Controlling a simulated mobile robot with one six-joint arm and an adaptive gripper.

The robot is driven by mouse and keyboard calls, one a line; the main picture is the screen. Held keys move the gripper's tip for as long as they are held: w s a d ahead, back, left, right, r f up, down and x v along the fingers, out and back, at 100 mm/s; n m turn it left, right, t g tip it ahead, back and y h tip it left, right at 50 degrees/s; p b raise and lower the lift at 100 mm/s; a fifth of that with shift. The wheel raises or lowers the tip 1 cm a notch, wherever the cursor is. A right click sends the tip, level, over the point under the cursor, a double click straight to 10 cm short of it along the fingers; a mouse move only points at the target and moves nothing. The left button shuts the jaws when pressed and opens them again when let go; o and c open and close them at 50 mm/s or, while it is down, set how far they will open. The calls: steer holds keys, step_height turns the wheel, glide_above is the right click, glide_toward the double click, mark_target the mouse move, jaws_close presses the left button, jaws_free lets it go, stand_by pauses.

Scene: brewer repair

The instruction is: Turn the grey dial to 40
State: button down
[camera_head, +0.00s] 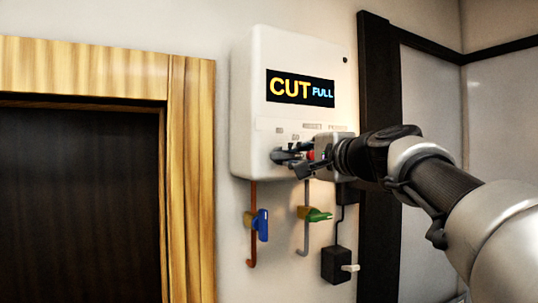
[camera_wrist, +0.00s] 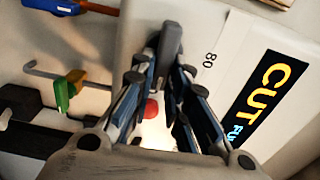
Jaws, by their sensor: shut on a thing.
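The white wall box (camera_head: 252,90) carries a black display (camera_head: 300,87) that reads CUT FULL in yellow and blue. The grey dial (camera_wrist: 169,45) is on the box front, seen in the wrist view as a dark grey grip bar. My gripper (camera_wrist: 166,76) has its fingers on both sides of the dial and is shut on it. In the head view my gripper (camera_head: 287,158) is at the lower front of the box and mostly hides the dial. A printed number (camera_wrist: 210,57), apparently 80, sits beside the dial. The dial's exact setting is not clear.
A red button (camera_wrist: 151,108) is close to my fingers. Below the box, a copper pipe has a blue-handled valve (camera_head: 262,225) and a grey pipe has a green-handled valve (camera_head: 318,215). A black switch box (camera_head: 335,264) hangs lower right. A wooden frame (camera_head: 190,180) stands left.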

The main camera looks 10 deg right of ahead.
stand_by(0.6)
steer(key=c, duration=1.6)
jaws_free()
steer(key=shift+o, duration=0.2)
steer(key=v, duration=0.7)
steer(key=shift+s, duration=0.25)
steer(key=shift+d, duration=0.1)
